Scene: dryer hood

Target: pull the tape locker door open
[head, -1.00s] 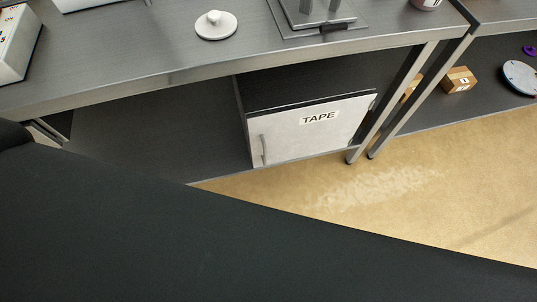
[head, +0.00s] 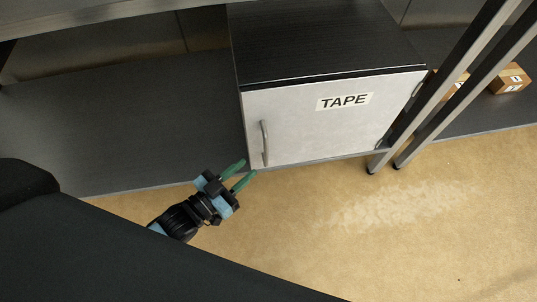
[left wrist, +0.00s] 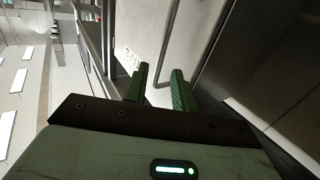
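The tape locker (head: 320,45) is a dark cabinet on the lower shelf with a pale door (head: 320,120) labelled TAPE. The door looks shut. Its grey vertical bar handle (head: 265,143) is at the door's left side, and hinges show at the right edge. My left gripper (head: 242,174) has green fingers parted with a gap, empty, just below and left of the handle. In the left wrist view the handle (left wrist: 188,50) rises just beyond the green fingertips (left wrist: 160,82), near the gap; I cannot tell if they touch. My right gripper is not in view.
The grey lower shelf (head: 120,130) is bare left of the locker. Metal table legs (head: 450,90) stand just right of the door. Small cardboard boxes (head: 510,78) sit on the shelf beyond them. The tan floor (head: 350,220) before the door is clear.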

